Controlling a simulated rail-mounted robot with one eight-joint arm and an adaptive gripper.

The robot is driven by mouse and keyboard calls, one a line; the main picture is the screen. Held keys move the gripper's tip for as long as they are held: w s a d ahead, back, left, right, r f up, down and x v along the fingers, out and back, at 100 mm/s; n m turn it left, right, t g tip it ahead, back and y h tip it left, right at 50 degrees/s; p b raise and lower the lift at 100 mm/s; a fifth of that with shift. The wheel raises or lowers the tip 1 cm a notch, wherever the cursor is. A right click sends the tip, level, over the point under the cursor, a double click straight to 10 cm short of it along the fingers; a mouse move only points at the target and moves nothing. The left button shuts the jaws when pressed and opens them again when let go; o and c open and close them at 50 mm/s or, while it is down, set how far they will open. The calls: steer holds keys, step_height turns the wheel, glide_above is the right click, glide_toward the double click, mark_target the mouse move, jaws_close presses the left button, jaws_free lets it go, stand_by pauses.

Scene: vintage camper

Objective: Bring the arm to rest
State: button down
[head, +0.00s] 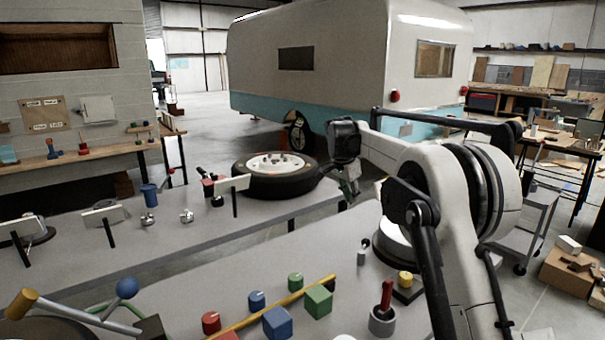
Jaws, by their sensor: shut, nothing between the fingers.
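My arm reaches in from the right, its white and black links raised over the grey bench (190,285). My gripper (350,192) hangs below the black wrist, just right of the wheel with a black tyre (285,185). It looks shut, with nothing seen in it. It is small and partly dark, so its fingertips are hard to make out. I cannot tell how far it is above the bench or whether it is clear of the tyre.
Nearer on the bench are a green cube (318,300), a blue cube (277,323), a yellow rod (290,297), coloured knobs and a red-handled piece (386,295). A blue cup (149,195) stands farther left. A camper (340,70) fills the back. The bench's middle is fairly clear.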

steer(key=s+d+r+n+t+y, duration=0.1)
steer(key=s+d+r+n, duration=0.15)
steer(key=s+r, duration=0.7)
steer(key=s+d+r+n+t, duration=0.1)
steer(key=s+r+n, duration=0.15)
steer(key=s, duration=1.45)
steer(key=s+f+n+t, duration=0.1)
steer(key=s+f, duration=0.3)
steer(key=s, duration=0.5)
steer(key=s+f+n+t+y, duration=0.1)
steer(key=s+f+n, duration=0.2)
steer(key=s, duration=0.6)
steer(key=s+f+n, duration=0.2)
steer(key=s+f, duration=0.4)
steer(key=s, duration=0.3)
steer(key=shift+d+t, duration=0.25)
steer(key=shift+t, duration=0.15)
steer(key=shift+s, duration=0.15)
